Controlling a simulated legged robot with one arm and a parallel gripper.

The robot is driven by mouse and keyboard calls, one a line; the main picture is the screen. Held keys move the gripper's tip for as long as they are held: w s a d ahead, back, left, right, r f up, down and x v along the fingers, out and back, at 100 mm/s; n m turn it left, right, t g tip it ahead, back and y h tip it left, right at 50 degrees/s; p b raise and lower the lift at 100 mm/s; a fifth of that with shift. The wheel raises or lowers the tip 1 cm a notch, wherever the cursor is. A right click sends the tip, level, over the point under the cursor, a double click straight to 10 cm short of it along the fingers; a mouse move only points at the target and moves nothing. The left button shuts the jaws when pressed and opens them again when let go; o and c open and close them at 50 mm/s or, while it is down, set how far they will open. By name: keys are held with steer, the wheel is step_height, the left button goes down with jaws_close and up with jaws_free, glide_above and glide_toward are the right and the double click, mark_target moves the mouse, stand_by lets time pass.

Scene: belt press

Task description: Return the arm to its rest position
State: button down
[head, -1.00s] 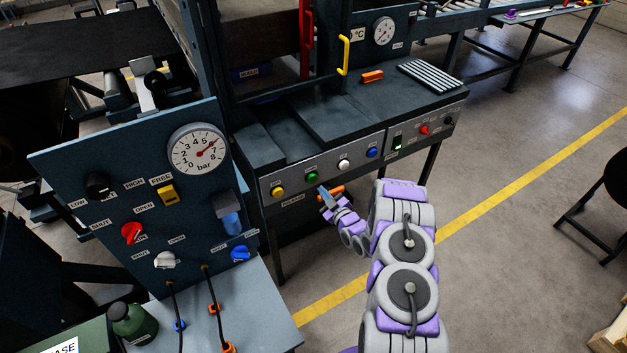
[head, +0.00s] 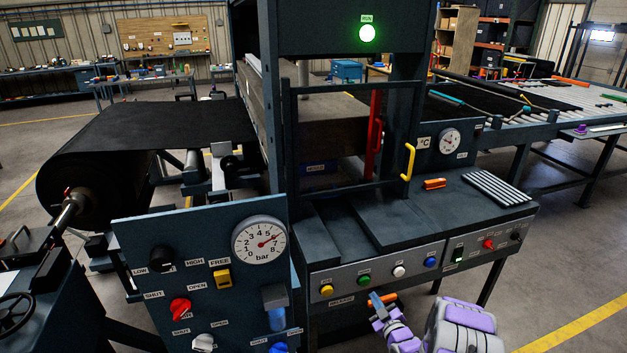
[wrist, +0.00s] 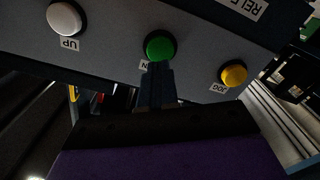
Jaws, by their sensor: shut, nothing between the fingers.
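My arm, purple and grey, reaches in from the bottom of the head view. My gripper (head: 376,300) is shut and empty, just below and in front of the press's button panel (head: 345,287). In the wrist view the shut fingers (wrist: 154,85) point at the green button (wrist: 160,46), with the tips just under its edge; I cannot tell whether they touch it. The same green button (head: 362,281) sits between the yellow button (head: 327,291) and the white button (head: 398,271) in the head view.
The press's RUN lamp (head: 367,33) glows green. A control board with a bar gauge (head: 259,241) stands close at the left. A red handle (head: 375,135) and a yellow handle (head: 408,161) are on the press. Open floor (head: 570,260) lies to the right.

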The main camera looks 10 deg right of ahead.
step_height(320, 180, up, 14)
steer(key=s+a+m+g+h, duration=0.1)
steer(key=s+m+g+h, duration=0.2)
steer(key=g, duration=0.4)
steer(key=s+a+r+m+g+h, duration=0.1)
steer(key=s+a+r+g+h, duration=0.15)
steer(key=s+r, duration=0.45)
steer(key=s+a+r+m+g, duration=0.1)
steer(key=s+a+r+g, duration=0.2)
steer(key=s, duration=1.1)
steer(key=s+a+r+m+g+y, duration=0.1)
steer(key=s+a+r+g, duration=0.2)
steer(key=s, duration=1)
steer(key=s+a+r+m+g+y, duration=0.1)
steer(key=s+a+r+m+g, duration=0.1)
steer(key=s, duration=1.2)
steer(key=a+r+g, duration=0.1)
steer(key=a+r, duration=0.1)
steer(key=a, duration=0.1)
steer(key=shift+s+g, duration=0.35)
